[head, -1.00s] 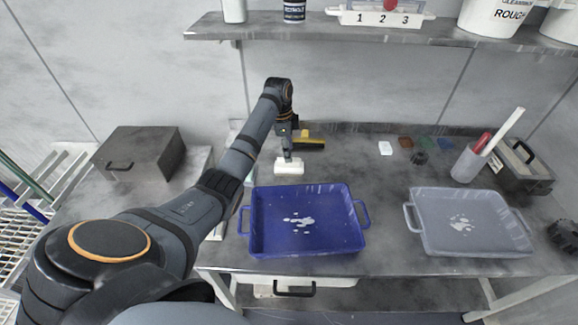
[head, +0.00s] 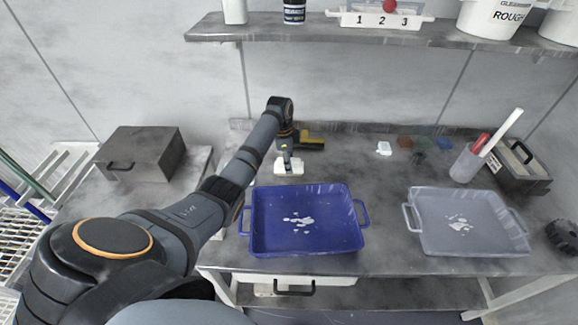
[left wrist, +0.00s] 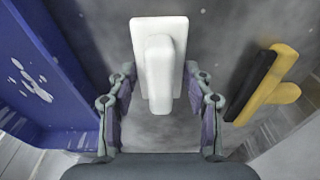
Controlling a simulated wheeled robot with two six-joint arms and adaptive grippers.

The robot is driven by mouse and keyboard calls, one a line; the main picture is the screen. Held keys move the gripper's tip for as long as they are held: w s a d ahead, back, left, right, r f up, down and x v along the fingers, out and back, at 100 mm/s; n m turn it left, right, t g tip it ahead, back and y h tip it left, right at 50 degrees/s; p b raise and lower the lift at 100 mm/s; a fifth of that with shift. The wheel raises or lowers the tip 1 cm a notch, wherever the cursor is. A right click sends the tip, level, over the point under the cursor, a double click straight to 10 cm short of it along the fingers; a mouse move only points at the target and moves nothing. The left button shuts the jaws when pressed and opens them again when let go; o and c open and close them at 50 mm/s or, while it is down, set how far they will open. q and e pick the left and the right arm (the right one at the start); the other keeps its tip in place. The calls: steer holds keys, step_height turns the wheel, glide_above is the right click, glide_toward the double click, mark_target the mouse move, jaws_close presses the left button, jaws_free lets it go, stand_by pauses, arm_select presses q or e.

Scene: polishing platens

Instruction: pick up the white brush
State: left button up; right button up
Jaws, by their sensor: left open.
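The white brush (head: 289,168) lies on the table just behind the blue tray. It also shows in the left wrist view (left wrist: 158,60) as a white block with a raised handle toward the gripper. My left gripper (head: 287,148) hangs above the brush, pointing down. In the left wrist view my left gripper (left wrist: 163,105) is open, with one finger on each side of the brush handle and gaps between. I cannot tell whether the handle is at fingertip depth. My right gripper is not in view.
A yellow and black brush (head: 312,142) lies close behind the gripper; it also shows in the wrist view (left wrist: 265,85). The blue tray (head: 355,240) stands in front, a grey tray (head: 430,243) farther right. A shelf (head: 330,37) hangs above.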

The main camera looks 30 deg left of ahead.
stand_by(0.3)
arm_select(q)
jaws_close()
stand_by(0.3)
steer(key=shift+r+b, duration=0.15)
steer(key=shift+b, duration=0.3)
step_height(320, 180, up, 4)
steer(key=shift+w+f, duration=0.1)
steer(key=shift+f, duration=0.15)
steer(key=s+d+r+p, duration=0.9)
steer(key=s+p, duration=0.1)
steer(key=shift+s+r, duration=0.3)
steer(key=shift+s, duration=0.1)
